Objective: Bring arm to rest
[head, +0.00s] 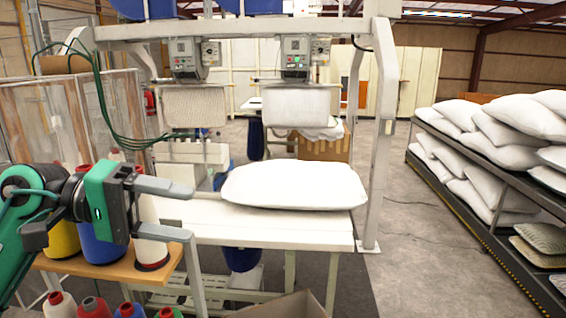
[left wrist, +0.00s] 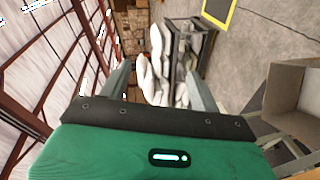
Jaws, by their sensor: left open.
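My left gripper (head: 178,208) comes in from the left in the head view, in front of the thread spools. Its two grey fingers are spread apart with nothing between them. In the left wrist view the open fingers (left wrist: 160,88) point toward a distant rack of pillows. A white pillow (head: 293,184) lies flat on the white work table (head: 275,225), to the right of the gripper and apart from it. My right gripper does not show in either view.
Thread spools (head: 98,235) stand on a wooden shelf (head: 130,270) close around the left gripper. A filling machine frame (head: 380,130) rises behind the table. A rack (head: 480,225) of pillows stands at right. An open cardboard box (head: 285,306) is at the bottom. The floor between table and rack is mostly free.

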